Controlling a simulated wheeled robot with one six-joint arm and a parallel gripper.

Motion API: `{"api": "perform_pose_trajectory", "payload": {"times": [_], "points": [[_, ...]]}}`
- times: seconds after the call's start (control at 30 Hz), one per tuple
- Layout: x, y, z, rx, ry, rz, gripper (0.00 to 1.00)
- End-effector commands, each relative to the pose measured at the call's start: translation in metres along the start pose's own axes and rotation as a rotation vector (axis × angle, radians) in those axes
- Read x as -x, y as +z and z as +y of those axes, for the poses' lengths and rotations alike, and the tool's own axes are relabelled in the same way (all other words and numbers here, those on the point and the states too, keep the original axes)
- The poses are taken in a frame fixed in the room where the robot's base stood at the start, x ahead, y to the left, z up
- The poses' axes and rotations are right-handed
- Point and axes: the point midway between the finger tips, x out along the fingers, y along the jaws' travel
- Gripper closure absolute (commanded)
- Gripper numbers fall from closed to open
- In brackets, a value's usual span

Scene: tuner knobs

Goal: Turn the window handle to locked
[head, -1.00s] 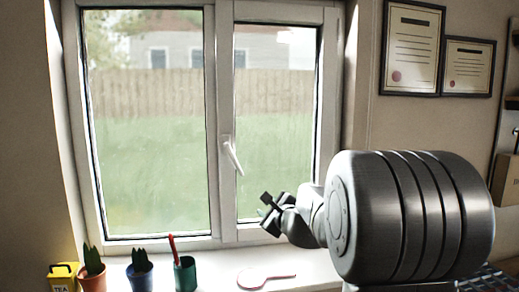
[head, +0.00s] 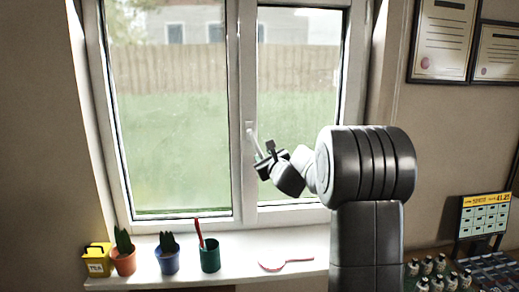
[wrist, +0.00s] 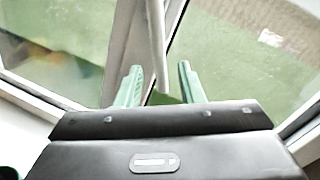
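The white window handle (head: 254,138) is on the middle frame post of the window. Its lever hangs down, tilted slightly to the lower right. It also shows in the wrist view (wrist: 157,35) as a pale bar coming down from the top. My gripper (head: 264,152) is at the lower end of the lever. In the wrist view, its two green fingers (wrist: 160,68) are apart, with the lever's end appearing between them and a gap on each side. I cannot tell how deep the lever sits between the fingers.
On the sill (head: 235,270) stand a yellow tin (head: 97,262), two potted plants (head: 124,262) (head: 168,258) and a green cup (head: 210,258). A red-rimmed object (head: 284,264) lies to their right. Small bottles (head: 437,268) and a price sign (head: 484,218) are at the lower right.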

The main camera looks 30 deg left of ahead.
Motion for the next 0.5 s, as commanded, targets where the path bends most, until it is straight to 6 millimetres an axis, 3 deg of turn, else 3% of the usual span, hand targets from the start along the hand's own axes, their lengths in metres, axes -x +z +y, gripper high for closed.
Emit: {"api": "perform_pose_trajectory", "payload": {"times": [0.2, 0.5], "points": [[-0.033, 0.002, -0.001, 0.0, 0.001, 0.0, 0.65], [-0.051, 0.0, 0.0, 0.001, 0.0, 0.0, 0.65]]}}
